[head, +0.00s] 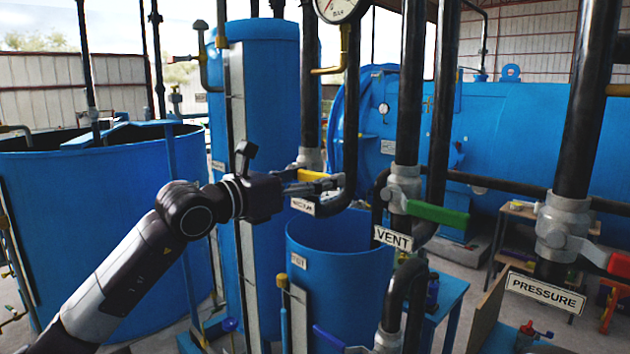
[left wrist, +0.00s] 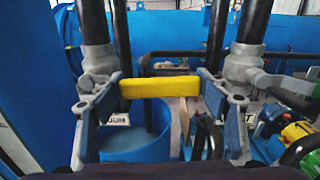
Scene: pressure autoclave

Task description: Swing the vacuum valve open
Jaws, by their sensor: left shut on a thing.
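The vacuum valve's yellow handle (head: 312,175) is in the middle of the head view, at the black pipe above a partly hidden label (head: 303,206). My left gripper (head: 318,184) reaches it from the left and is shut on it. In the left wrist view, the yellow handle (left wrist: 160,87) lies crosswise between the two fingers of my left gripper (left wrist: 160,100), with an end against each. The grey valve body (left wrist: 99,62) is behind the left finger. My right gripper is in neither view.
The vent valve's green handle (head: 438,215) and the pressure valve's red handle (head: 619,264) are to the right. Black vertical pipes (head: 412,80) stand close by. An open blue tank (head: 340,262) is below the handle, and a pressure gauge (head: 338,8) is above.

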